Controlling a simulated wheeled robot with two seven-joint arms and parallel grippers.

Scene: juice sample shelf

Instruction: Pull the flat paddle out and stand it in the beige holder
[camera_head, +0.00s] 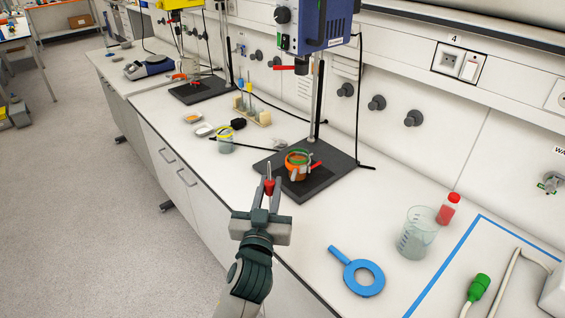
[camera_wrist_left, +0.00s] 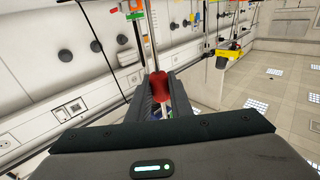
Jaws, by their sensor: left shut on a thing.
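My left gripper (camera_head: 268,203) is shut on a red-handled tool (camera_head: 269,186), held in the air in front of the bench edge. The tool's thin metal shaft points up; I cannot tell whether its end is a flat paddle. In the left wrist view the red handle (camera_wrist_left: 159,88) sits between the two dark fingers of the left gripper (camera_wrist_left: 163,95). My right gripper is not in view.
A blue ring (camera_head: 364,291), glass beaker (camera_head: 416,240) and red bottle (camera_head: 447,212) are at right.

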